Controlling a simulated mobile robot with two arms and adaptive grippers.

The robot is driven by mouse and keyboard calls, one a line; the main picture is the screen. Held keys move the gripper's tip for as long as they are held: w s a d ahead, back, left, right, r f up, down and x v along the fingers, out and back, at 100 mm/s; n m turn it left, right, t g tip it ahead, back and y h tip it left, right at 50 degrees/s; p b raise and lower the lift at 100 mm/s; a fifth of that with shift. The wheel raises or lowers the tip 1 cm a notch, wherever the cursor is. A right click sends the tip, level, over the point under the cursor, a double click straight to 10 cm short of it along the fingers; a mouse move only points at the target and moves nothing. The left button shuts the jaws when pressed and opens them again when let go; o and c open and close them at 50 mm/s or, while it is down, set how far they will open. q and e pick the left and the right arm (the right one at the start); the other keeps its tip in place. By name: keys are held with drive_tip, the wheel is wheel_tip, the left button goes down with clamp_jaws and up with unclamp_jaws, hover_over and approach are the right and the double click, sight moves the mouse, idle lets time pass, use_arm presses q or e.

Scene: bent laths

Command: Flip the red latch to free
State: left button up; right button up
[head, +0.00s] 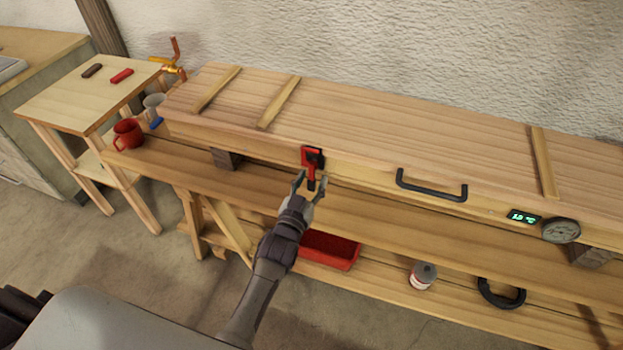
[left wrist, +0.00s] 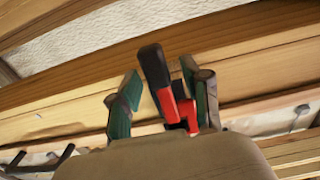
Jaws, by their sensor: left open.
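The red latch (head: 312,157) sits on a black plate on the front face of a long wooden box (head: 370,120). Its lever points down in the head view. In the left wrist view the latch (left wrist: 182,112) shows a red body and a black-tipped lever. My left gripper (head: 310,184) is open just in front of the latch, with its fingers on either side of the lever's lower end. In the left wrist view the lever stands between the two green-padded fingers (left wrist: 160,98). I cannot tell whether they touch it. My right gripper is not in view.
A black handle (head: 432,188), a small display (head: 523,217) and a round gauge (head: 561,230) are on the box front to the right. A red mug (head: 128,134) stands on the bench at left. A red tray (head: 330,250) and a can (head: 423,276) are on the lower shelf.

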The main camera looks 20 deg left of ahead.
use_arm(q)
drive_tip(key=shift+w, duration=0.15)
clamp_jaws()
idle(0.5)
